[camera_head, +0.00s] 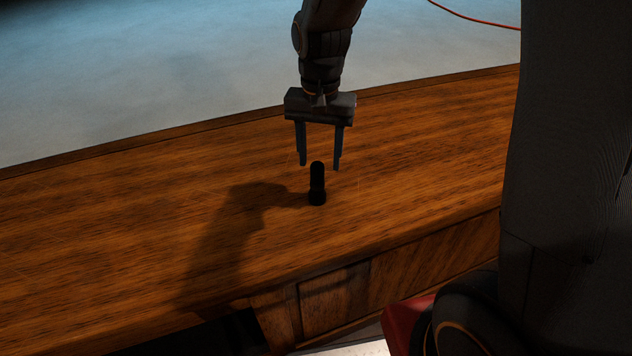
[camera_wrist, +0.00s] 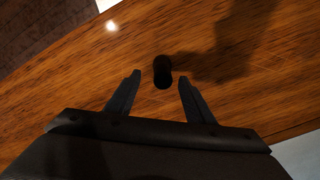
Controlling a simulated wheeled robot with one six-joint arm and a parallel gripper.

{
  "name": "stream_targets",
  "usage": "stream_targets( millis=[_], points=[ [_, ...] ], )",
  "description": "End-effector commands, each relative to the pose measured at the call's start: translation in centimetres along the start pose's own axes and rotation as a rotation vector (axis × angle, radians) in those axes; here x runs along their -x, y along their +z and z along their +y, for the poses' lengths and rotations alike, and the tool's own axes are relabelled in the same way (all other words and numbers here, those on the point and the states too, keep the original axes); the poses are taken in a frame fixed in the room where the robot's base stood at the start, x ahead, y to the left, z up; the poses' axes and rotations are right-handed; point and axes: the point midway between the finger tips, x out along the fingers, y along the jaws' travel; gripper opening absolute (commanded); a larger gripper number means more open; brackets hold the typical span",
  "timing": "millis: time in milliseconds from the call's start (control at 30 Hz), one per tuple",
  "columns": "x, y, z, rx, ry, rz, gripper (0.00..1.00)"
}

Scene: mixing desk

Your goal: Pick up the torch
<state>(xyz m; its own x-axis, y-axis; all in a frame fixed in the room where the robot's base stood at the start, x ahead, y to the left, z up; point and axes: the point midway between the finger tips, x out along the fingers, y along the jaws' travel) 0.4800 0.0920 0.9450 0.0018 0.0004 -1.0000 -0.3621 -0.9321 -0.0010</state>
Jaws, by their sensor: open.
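The torch (camera_head: 317,184) is a small black cylinder standing upright on the wooden desk (camera_head: 420,150). Its lower end looks slightly wider. My gripper (camera_head: 320,167) is open above it and points down, with one finger on each side of the torch's line in the head view. In the wrist view the torch (camera_wrist: 162,72) shows just beyond the fingertips of my gripper (camera_wrist: 159,79), roughly midway between them. Nothing is between the fingers, and I see no contact with the torch.
The desk top around the torch is clear. The shadow of my arm falls on the wood to the left. Below the desk's near edge is a wooden front panel (camera_head: 335,298). A pale floor (camera_head: 150,80) lies beyond the far edge, with a red cable (camera_head: 470,18) on it.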

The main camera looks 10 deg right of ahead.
Motion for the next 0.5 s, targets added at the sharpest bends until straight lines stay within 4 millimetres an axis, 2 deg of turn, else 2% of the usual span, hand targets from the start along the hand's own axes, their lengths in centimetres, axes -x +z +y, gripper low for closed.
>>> stream_targets(
  millis=[267, 500],
  points=[
    [-0.7, -0.2, -0.2, -0.004, 0.001, -0.002, 0.49],
    [-2.9, -0.2, -0.2, -0.004, 0.002, -0.004, 0.49]
  ],
)
